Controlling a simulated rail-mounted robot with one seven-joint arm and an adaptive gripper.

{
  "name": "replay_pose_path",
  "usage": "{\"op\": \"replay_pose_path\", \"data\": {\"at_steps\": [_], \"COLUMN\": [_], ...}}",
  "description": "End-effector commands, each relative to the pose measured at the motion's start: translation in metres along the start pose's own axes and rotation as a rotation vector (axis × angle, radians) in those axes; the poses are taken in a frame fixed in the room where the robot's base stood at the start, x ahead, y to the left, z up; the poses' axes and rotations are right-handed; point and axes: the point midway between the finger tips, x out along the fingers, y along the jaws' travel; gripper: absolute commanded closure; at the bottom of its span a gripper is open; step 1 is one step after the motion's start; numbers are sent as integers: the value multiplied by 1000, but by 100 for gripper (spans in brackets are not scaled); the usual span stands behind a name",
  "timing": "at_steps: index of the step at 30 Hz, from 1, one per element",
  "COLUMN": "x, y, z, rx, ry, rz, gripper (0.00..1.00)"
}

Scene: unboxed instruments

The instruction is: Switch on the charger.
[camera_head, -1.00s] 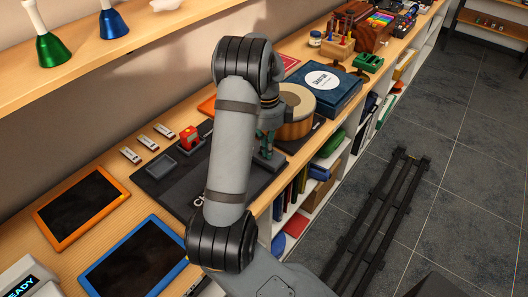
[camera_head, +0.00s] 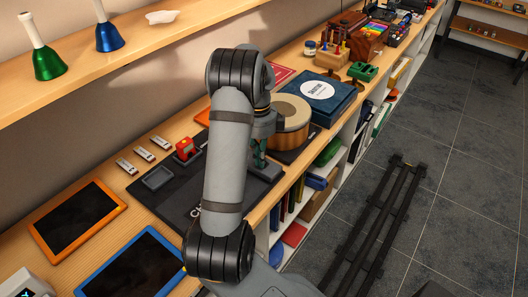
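I cannot be sure which thing is the charger. A black mat or flat panel (camera_head: 178,207) lies on the wooden counter, with partly hidden white lettering that seems to start with "CH". A small red block (camera_head: 184,149) and a grey square tray (camera_head: 157,177) sit on it. My grey arm crosses in front and hides much of it. My gripper (camera_head: 261,158), with teal parts, hangs low at the mat's right end, just left of the drum. Its fingertips are mostly hidden, so I cannot tell whether it is open or touching anything.
A drum (camera_head: 290,122) and a blue box (camera_head: 318,93) stand right of my gripper. An orange-framed tablet (camera_head: 77,221), a blue-framed tablet (camera_head: 134,266) and a white device (camera_head: 25,286) lie left. A shelf (camera_head: 140,58) with bells overhangs behind.

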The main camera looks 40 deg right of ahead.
Motion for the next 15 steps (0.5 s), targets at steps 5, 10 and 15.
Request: {"op": "replay_pose_path", "data": {"at_steps": [5,10,15], "x": [-28,-59,-96], "y": [0,0,1], "z": [-7,-16,-22], "rx": [2,8,7], "ry": [-1,-2,-1], "rz": [-2,-4,-3], "gripper": [100,100,100]}}
